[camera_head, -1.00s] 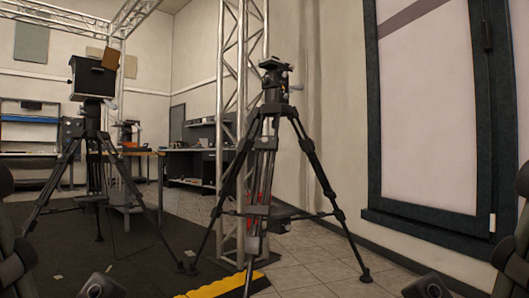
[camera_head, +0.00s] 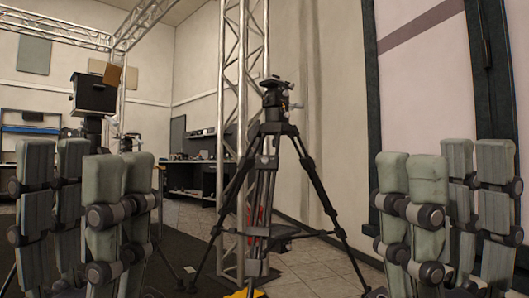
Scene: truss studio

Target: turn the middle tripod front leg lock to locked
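The middle tripod (camera_head: 274,128) stands ahead, legs spread, with a dark head on top. Its front leg (camera_head: 264,185) slopes down toward me, with dark lock parts (camera_head: 257,255) low on it. I cannot tell the lock's state; it is too small. My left gripper (camera_head: 86,205) is raised at the left, fingers upright, open and empty. My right gripper (camera_head: 444,210) is raised at the right, fingers upright, open and empty. Both are well apart from the tripod in the picture and do not cover its front leg.
A second tripod with a black box (camera_head: 94,92) stands at the left, its legs mostly hidden by my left gripper. A truss column (camera_head: 230,60) rises behind the middle tripod. A desk (camera_head: 190,178) is further back. Tiled floor (camera_head: 315,270) lies to the right.

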